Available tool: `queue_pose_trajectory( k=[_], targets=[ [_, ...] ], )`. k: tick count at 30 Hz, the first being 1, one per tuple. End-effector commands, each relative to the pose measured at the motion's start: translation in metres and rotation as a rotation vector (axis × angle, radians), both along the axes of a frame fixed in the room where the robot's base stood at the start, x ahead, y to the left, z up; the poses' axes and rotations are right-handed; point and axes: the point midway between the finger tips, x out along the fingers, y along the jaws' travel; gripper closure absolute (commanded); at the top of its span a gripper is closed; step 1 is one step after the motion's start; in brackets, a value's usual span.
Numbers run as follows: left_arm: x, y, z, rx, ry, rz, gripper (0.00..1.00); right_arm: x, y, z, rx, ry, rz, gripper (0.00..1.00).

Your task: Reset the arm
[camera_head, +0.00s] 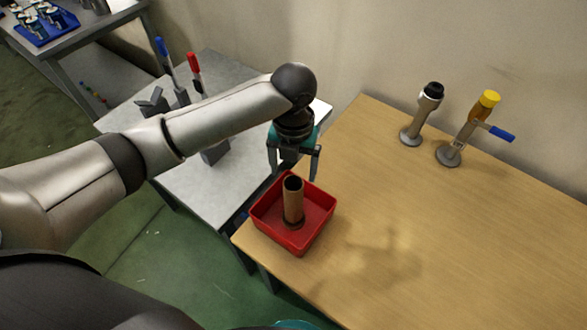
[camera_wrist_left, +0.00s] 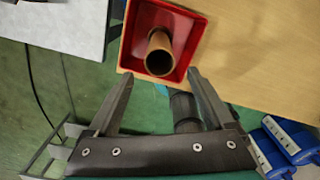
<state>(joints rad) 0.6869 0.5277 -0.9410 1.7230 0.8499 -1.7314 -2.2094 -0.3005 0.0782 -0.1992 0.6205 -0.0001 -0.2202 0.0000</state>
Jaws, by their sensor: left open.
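My left arm comes in from the left in the head view. My left gripper (camera_head: 293,172) is open and empty, its fingers pointing down above the back edge of a red tray (camera_head: 262,232). The gripper also shows in the left wrist view (camera_wrist_left: 155,90), with its two fingers spread and nothing between them. A brown tube with a dark open top (camera_head: 293,203) stands upright in the tray. The tray and tube also show beyond the fingertips in the left wrist view. My right gripper is not in view.
The wooden table (camera_head: 430,270) is mostly clear in front and to the right. A grey-and-black fitting (camera_head: 422,113) and a yellow-capped piece with a blue handle (camera_head: 472,128) stand at the back. A grey table (camera_head: 215,190) with red- and blue-handled parts adjoins on the left.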

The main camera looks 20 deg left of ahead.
Motion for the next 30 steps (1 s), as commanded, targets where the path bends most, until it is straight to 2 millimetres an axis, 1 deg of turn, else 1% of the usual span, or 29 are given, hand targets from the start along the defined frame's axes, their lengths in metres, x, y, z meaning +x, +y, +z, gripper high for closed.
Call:
queue_pose_trajectory(
  k=[11, 14, 16, 20, 24, 26, 27, 29, 30],
  targets=[
    [0.000, -0.001, -0.001, -0.002, 0.000, 0.004, 0.14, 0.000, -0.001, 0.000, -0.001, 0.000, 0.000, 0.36],
    [-0.006, -0.008, -0.004, -0.020, -0.003, 0.047, 0.14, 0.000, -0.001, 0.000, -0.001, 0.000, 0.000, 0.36],
    [-0.014, -0.017, -0.009, -0.047, -0.008, 0.122, 0.14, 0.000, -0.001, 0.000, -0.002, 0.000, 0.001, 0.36],
    [-0.034, -0.040, -0.018, -0.128, -0.018, 0.367, 0.14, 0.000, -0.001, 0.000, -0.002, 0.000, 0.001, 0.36],
    [-0.056, -0.059, -0.022, -0.226, -0.013, 0.712, 0.14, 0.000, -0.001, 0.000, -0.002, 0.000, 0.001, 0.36],
    [-0.064, -0.063, -0.023, -0.265, -0.005, 0.871, 0.14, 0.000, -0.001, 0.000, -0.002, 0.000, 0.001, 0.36],
    [-0.070, -0.064, -0.023, -0.288, 0.002, 0.979, 0.14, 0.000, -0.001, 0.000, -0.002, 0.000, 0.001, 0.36],
    [-0.078, -0.064, -0.023, -0.320, 0.014, 1.147, 0.14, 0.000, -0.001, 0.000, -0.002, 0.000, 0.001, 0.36],
    [-0.083, -0.063, -0.024, -0.340, 0.024, 1.261, 0.14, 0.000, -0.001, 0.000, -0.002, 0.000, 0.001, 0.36]
  ],
)
